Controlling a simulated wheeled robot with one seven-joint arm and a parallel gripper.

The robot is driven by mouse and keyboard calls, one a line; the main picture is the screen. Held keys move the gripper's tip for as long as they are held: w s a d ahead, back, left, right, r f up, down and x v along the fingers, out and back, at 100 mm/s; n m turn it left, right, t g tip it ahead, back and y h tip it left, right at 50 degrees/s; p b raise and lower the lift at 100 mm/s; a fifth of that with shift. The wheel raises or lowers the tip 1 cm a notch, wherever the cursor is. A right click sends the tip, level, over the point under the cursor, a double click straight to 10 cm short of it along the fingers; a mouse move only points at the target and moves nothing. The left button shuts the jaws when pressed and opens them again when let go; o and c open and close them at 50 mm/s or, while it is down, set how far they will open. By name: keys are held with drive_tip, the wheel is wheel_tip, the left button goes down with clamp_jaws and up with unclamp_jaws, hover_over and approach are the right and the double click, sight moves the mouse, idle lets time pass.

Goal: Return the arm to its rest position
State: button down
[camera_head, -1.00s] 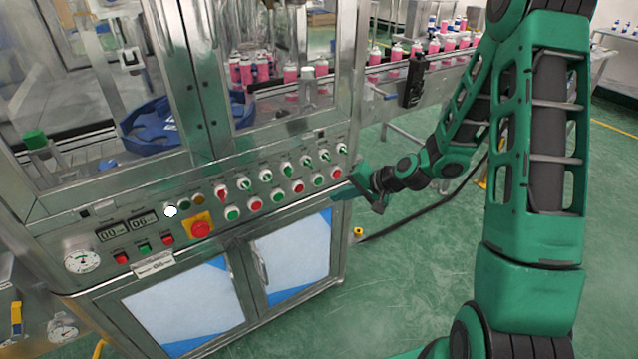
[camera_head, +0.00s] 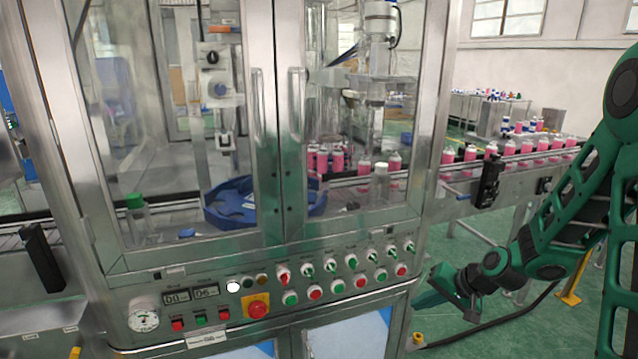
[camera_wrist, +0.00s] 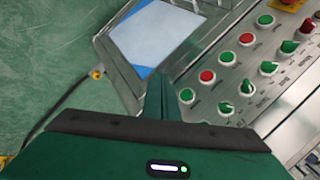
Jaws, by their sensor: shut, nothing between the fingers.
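My gripper (camera_head: 440,290) is dark green and shut, with nothing in it. In the head view it is just right of the front corner of the crimping machine's control panel (camera_head: 330,308), with a small gap showing between them. In the wrist view the closed fingers (camera_wrist: 161,98) point toward the panel's edge, where green and red buttons and switches show. My arm reaches in from the right of the head view, bent at the elbow.
The machine's glass-doored cabinet (camera_head: 262,150) fills the left and middle. A black cable (camera_head: 500,325) lies on the green floor below. Open floor shows under the conveyor.

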drive_tip(key=s+d+r+g+h, duration=0.1)
drive_tip(key=s+d+r, duration=0.3)
drive_tip(key=s, duration=0.7)
drive_tip(key=s+d+r+g+h, duration=0.2)
drive_tip(key=s+r, duration=0.4)
drive_tip(key=s, duration=0.5)
drive_tip(key=s+d+r+g+h, duration=0.1)
drive_tip(key=s+d+r, duration=0.4)
drive_tip(key=s, duration=0.6)
drive_tip(key=shift+d+r+m+g+h, duration=0.3)
drive_tip(key=shift+d+m+g, duration=0.1)
drive_tip(key=shift+d+g, duration=0.55)
drive_tip(key=shift+w+f, duration=0.3)
drive_tip(key=shift+w, duration=0.3)
